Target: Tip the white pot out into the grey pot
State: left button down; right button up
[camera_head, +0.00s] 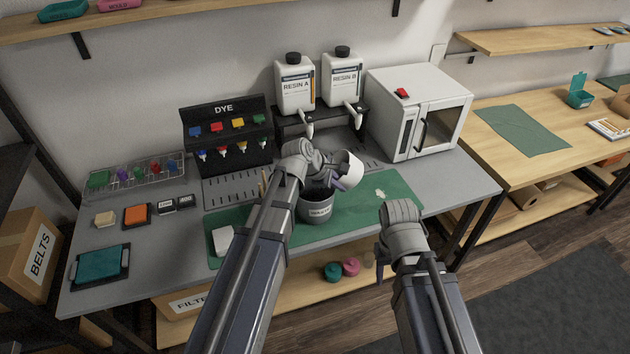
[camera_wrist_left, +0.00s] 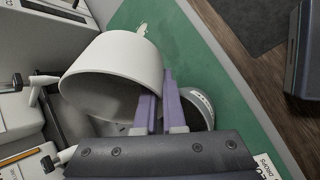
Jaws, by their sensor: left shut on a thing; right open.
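The white pot (camera_head: 351,168) is held by my left gripper (camera_head: 336,182) above the green mat, tilted well over, just over the back right of the grey pot. The white pot's side and open mouth show in the left wrist view (camera_wrist_left: 118,58), with the purple fingers of my left gripper (camera_wrist_left: 158,100) shut on it. The grey pot (camera_head: 316,209) stands upright on the mat with a label on its front. It is partly hidden behind the fingers in the left wrist view (camera_wrist_left: 201,108). Whether anything is flowing cannot be seen. My right gripper (camera_head: 381,268) is empty, in front of the bench.
The green mat (camera_head: 385,190) bears a small pale mark and a white object (camera_head: 223,240). Behind stand the resin bottles (camera_head: 295,85), a dye rack (camera_head: 228,130) and a white oven (camera_head: 415,105). Trays and small blocks lie at the left.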

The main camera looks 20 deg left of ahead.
pick_arm(q)
jog(key=shift+d+r+y+p, duration=0.1)
jog(key=shift+r+y+p, duration=0.2)
jog(key=shift+r+p, duration=0.3)
jog(key=shift+w+d+f+y, duration=0.1)
jog(key=shift+f+y, duration=0.1)
jog(key=shift+y, duration=0.1)
jog(key=shift+w+d+f+m+g+y, duration=0.15)
jog(key=shift+d+f+m+g+y, duration=0.15)
jog(key=shift+g+y, duration=0.3)
jog(key=shift+w+d+f+y, duration=0.25)
jog(key=shift+d+f+y, duration=0.1)
jog(key=shift+d+y, duration=0.35)
jog(key=shift+w+d+f+m+g+y+b, duration=0.2)
jog(key=shift+d+f+g+y+b, duration=0.15)
jog(key=shift+d+f+y+b, duration=0.35)
jog(key=shift+w+d+f+m+g+y+b, duration=0.2)
jog(key=shift+d+f+g+y+b, duration=0.2)
jog(key=shift+f+y+b, duration=0.65)
jog(key=shift+w+d+f+m+g+y+b, duration=0.1)
jog(key=shift+w+d+f+g+y+b, duration=0.2)
jog(key=shift+d+f+y+b, duration=0.5)
pick_arm(e)
jog(key=shift+f, duration=1.3)
